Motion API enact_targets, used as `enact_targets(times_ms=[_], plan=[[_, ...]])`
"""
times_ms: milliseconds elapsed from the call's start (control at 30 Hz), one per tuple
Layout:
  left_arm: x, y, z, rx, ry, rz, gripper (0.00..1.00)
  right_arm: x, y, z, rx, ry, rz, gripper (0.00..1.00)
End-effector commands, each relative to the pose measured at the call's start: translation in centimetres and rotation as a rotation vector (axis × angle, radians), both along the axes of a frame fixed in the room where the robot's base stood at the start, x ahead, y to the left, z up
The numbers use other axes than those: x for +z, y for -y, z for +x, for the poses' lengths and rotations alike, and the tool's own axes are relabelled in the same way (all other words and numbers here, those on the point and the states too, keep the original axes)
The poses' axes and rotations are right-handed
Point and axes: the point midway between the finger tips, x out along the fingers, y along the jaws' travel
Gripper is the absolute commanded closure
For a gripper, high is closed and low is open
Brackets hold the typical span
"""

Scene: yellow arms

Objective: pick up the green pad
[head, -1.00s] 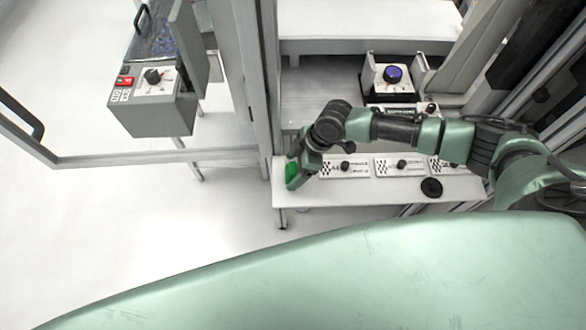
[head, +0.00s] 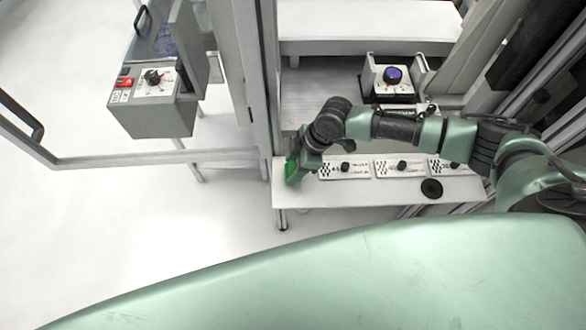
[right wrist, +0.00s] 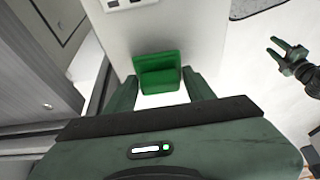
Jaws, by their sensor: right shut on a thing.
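The green pad (head: 290,170) is at the left end of the white bench in the head view, partly hidden by my right gripper (head: 296,176). In the right wrist view the pad (right wrist: 158,68) is bright green and sits between the tips of my right gripper's fingers (right wrist: 160,88). The gripper is shut on it. I cannot tell whether the pad still touches the bench. My left gripper (right wrist: 279,49) shows at the right of the right wrist view, its fingers apart and empty, away from the pad.
The white bench (head: 360,194) carries several checker-marked panels with black knobs (head: 346,167) and a black disc (head: 431,188). A box with a blue knob (head: 393,75) stands behind. A grey post (head: 262,100) and a control box (head: 150,115) are at the left.

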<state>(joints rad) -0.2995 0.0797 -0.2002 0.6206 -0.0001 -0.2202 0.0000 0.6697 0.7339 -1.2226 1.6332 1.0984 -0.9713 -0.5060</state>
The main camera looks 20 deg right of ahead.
Motion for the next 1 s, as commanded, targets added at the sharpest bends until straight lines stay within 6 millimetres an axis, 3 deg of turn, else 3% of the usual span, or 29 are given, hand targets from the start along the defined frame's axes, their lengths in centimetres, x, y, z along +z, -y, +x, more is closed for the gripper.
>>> enact_targets(times_ms=[167,400,600,800,1000], plan=[[-0.8,0.0,0.0,0.000,0.000,0.000,0.59,3.9,0.0,0.1,0.002,0.007,0.002,0.86],[-2.0,0.0,0.0,0.000,0.000,0.000,0.59,11.2,0.0,0.2,0.001,0.009,0.001,0.86],[-2.6,0.0,0.0,0.000,-0.001,0.000,0.59,15.7,0.0,0.1,0.001,0.006,0.000,0.86],[-2.8,0.0,0.0,0.000,-0.001,0.000,0.59,18.0,0.0,0.0,0.000,0.002,0.000,0.86],[-2.8,0.0,-0.1,0.000,-0.001,0.000,0.59,18.5,0.0,0.0,0.000,0.001,-0.001,0.86]])
